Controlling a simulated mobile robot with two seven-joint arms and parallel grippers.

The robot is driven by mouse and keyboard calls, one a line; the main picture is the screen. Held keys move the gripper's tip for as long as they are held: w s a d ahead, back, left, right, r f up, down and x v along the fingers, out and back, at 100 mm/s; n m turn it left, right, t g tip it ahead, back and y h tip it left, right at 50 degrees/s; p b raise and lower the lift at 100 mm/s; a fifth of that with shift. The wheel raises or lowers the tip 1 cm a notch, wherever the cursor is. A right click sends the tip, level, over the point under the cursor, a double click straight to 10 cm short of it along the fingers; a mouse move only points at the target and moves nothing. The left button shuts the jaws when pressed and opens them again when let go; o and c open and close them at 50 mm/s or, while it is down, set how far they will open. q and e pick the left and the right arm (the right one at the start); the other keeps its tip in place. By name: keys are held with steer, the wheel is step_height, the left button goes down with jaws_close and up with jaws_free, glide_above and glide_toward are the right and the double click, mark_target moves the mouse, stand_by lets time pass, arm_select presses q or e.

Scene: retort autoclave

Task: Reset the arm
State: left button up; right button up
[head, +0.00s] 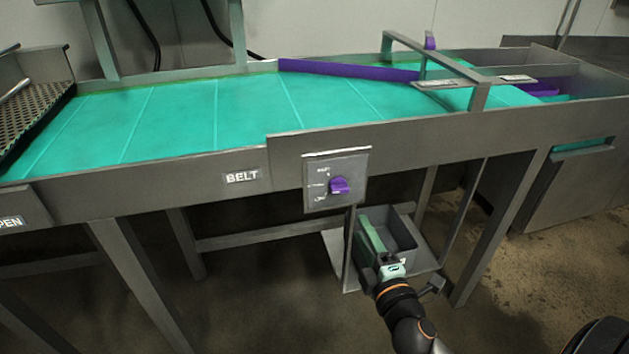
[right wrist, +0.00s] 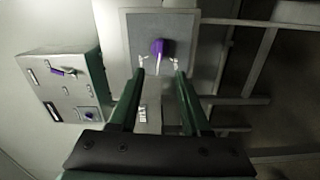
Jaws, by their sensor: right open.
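My right arm comes in from the bottom in the head view, with my right gripper (head: 366,222) below the belt's control panel (head: 320,165). The panel carries a purple knob (head: 340,186); a "BELT" label (head: 241,176) is to its left. In the right wrist view the gripper's two long green fingers (right wrist: 159,64) are spread apart, with nothing held between them. The purple knob (right wrist: 157,47) shows just beyond the fingertips; whether they touch it I cannot tell. My left gripper is not in view.
A green conveyor belt (head: 180,115) runs above the panel, with a purple guide rail (head: 345,69) along its far side. A grey bin (head: 402,232) stands on a low shelf beside my right gripper. Table legs (head: 140,270) stand to the left. The right wrist view also shows a grey box (right wrist: 65,80) with purple controls.

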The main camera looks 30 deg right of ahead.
steer(key=s+a+f+m+g+y+p, duration=0.6)
steer(key=s+a+f+m, duration=0.6)
steer(key=f, duration=0.5)
steer(key=shift+s+a+f+g+y+p, duration=0.2)
steer(key=shift+s+a+g+y+p, duration=0.2)
steer(key=shift+s+a+g+p, duration=0.6)
steer(key=shift+a, duration=0.25)
